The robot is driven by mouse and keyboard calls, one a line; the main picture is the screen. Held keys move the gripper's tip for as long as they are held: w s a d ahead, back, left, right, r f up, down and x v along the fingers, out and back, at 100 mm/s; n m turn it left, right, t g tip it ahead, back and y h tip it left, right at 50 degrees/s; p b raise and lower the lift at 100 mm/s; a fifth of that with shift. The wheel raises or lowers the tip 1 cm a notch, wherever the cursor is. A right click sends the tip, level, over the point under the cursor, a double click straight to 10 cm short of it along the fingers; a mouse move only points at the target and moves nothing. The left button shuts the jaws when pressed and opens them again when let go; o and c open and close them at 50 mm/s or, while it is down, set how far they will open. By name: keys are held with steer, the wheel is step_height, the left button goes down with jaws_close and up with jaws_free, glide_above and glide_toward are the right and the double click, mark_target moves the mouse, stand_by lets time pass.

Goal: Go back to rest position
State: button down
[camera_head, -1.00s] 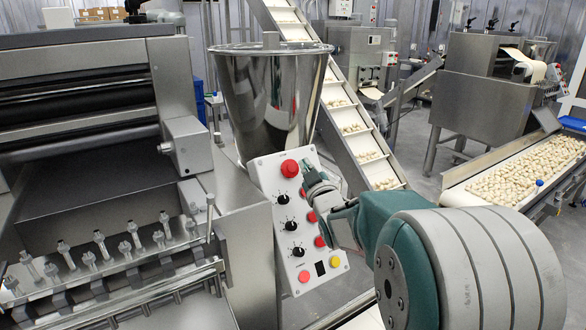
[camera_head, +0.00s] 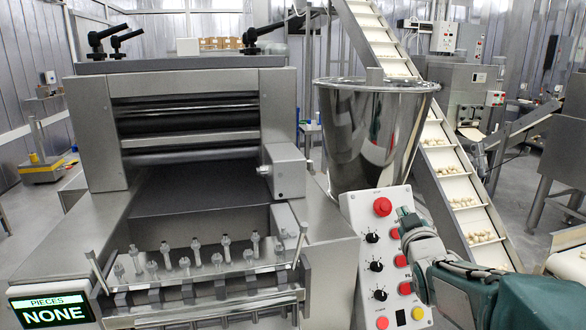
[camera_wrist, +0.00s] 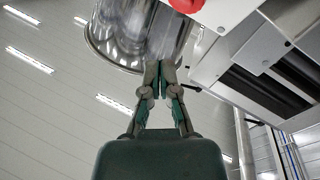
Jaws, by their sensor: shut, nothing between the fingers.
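My gripper (camera_head: 406,222) is in front of the upper right part of a white control panel (camera_head: 352,212) in the head view. The panel carries red buttons, black knobs and a yellow button. In the wrist view my gripper (camera_wrist: 162,82) points up with its fingers together and nothing between them. A red button (camera_wrist: 186,4) and the panel's white face (camera_wrist: 222,12) show at the top of that view. I cannot tell whether the fingertips touch the panel.
A steel hopper (camera_head: 365,130) stands behind the panel. The pasta machine (camera_head: 210,85) fills the left, with a display (camera_head: 52,312) reading "PIECES NONE". An inclined conveyor (camera_head: 455,185) carries pasta pieces behind my arm. Open floor (camera_head: 525,175) shows at the right.

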steer(key=s+a+f+m+g, duration=0.1)
steer(key=s+a+f+g, duration=0.2)
steer(key=s, duration=0.6)
steer(key=s+a+f+m+g+y, duration=0.1)
steer(key=s+a+f+g, duration=0.3)
steer(key=s, duration=0.6)
steer(key=s+a+f+m+g, duration=0.2)
steer(key=s+a+f+g, duration=0.1)
steer(key=s, duration=0.7)
steer(key=a+g, duration=0.1)
steer(key=g, duration=0.1)
steer(key=shift+s+f+g+y, duration=0.25)
steer(key=shift+f+g+y, duration=0.05)
steer(key=shift+f+g, duration=0.1)
